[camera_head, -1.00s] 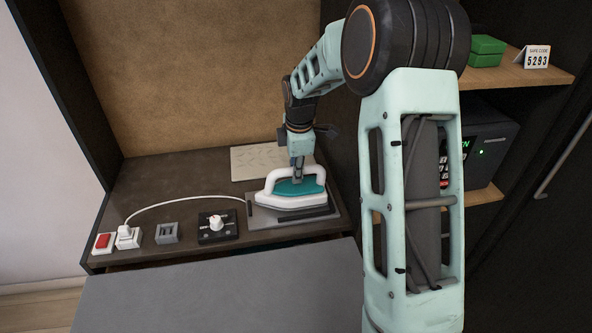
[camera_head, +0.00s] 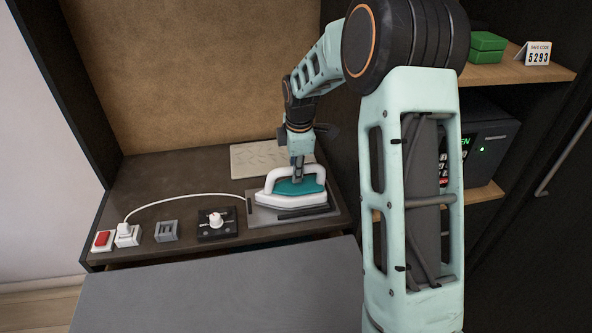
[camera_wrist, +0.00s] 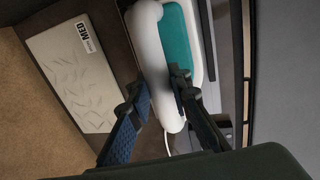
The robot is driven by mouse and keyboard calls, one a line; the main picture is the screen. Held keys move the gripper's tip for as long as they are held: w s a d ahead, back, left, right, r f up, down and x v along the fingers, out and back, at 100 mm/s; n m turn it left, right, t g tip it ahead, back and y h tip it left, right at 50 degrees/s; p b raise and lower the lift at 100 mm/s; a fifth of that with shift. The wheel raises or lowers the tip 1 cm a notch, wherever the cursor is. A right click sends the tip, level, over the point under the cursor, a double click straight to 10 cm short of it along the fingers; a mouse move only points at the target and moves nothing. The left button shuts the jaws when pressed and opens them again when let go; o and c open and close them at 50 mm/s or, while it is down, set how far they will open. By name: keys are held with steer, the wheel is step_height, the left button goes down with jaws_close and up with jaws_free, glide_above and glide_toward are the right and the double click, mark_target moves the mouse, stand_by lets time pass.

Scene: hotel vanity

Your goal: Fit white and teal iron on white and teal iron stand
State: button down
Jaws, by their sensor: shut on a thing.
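The white and teal iron (camera_head: 290,198) sits low over a grey plate (camera_head: 262,217) at the right of the vanity top, which looks like the iron stand. I cannot tell whether its base rests fully on the plate. My gripper (camera_head: 298,176) is shut on the iron's white handle from above. In the wrist view, my gripper (camera_wrist: 163,92) has its fingers on either side of the white handle, with the teal body of the iron (camera_wrist: 178,40) beside it. The stand's middle is hidden under the iron.
A white cord runs left from the iron to a white plug (camera_head: 128,236). A red switch (camera_head: 102,241), a grey block (camera_head: 167,232) and a black dial unit (camera_head: 217,224) line the front edge. A pale patterned board (camera_head: 258,160) lies behind the iron. A safe (camera_head: 488,140) stands right.

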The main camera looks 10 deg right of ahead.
steer(key=shift+w+f+b, duration=0.1)
steer(key=shift+f+b, duration=0.25)
steer(key=shift+f, duration=0.15)
stand_by(0.4)
